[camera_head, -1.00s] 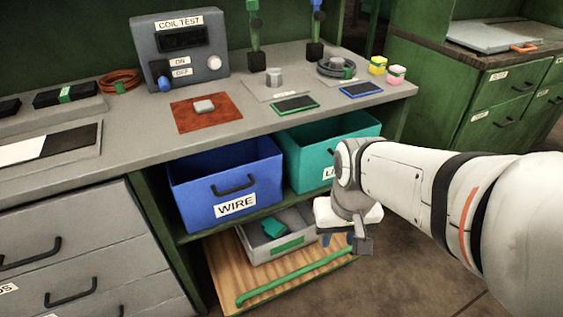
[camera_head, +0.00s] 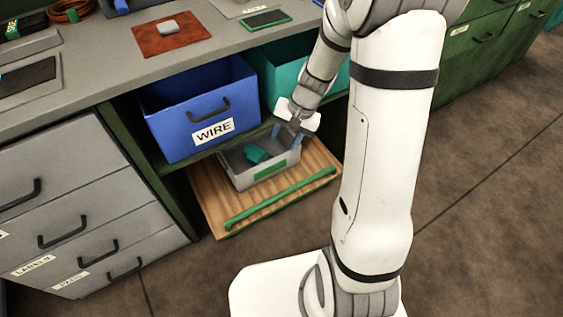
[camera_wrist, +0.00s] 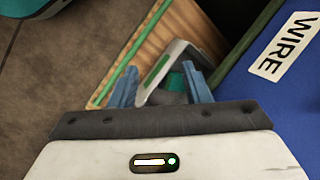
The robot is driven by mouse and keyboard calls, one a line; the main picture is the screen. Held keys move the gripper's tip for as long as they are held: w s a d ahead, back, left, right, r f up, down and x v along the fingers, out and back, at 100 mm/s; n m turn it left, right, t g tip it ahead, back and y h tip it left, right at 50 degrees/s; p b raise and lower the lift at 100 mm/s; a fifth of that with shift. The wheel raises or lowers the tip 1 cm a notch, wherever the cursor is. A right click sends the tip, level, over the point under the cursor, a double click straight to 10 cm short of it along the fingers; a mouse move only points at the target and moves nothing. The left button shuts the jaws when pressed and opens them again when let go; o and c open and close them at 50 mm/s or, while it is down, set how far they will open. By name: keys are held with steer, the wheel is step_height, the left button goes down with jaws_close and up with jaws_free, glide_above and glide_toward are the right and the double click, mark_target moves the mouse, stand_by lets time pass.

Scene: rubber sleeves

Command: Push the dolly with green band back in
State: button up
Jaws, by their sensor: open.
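The dolly (camera_head: 205,205) is a low wooden board with a green bar (camera_head: 280,200) along its front edge. It sticks out from under the bench, below the blue WIRE bin (camera_head: 200,112). A grey tray (camera_head: 285,168) with a green label stands on it and holds a teal piece (camera_head: 257,154). My gripper (camera_head: 287,137) is open and empty, fingers down over the tray's back right corner; I cannot tell if it touches. In the wrist view, the blue fingers (camera_wrist: 168,86) straddle part of the tray (camera_wrist: 172,60), with the dolly's wood (camera_wrist: 165,28) beyond.
A teal bin (camera_head: 283,72) stands beside the blue bin on the shelf above, close to my arm. Grey drawers (camera_head: 65,200) flank the dolly on the left. The floor (camera_head: 200,275) in front is clear apart from my base.

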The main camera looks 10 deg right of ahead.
steer(key=w+d+f+m+y, duration=0.15)
steer(key=w+f+m, duration=0.3)
steer(key=f, duration=0.75)
steer(key=m, duration=0.4)
glide_toward(286, 192)
steer(key=a, duration=0.1)
steer(key=shift+h, duration=0.25)
steer(key=b+x, duration=0.1)
steer(key=x, duration=0.2)
steer(key=b+x, duration=0.2)
steer(key=x, duration=0.2)
steer(key=shift+d+f, duration=0.1)
steer(key=shift+d, duration=0.1)
steer(key=shift+a+f, duration=0.35)
steer(key=shift+f, duration=0.3)
steer(key=shift+c, duration=0.2)
jaws_close()
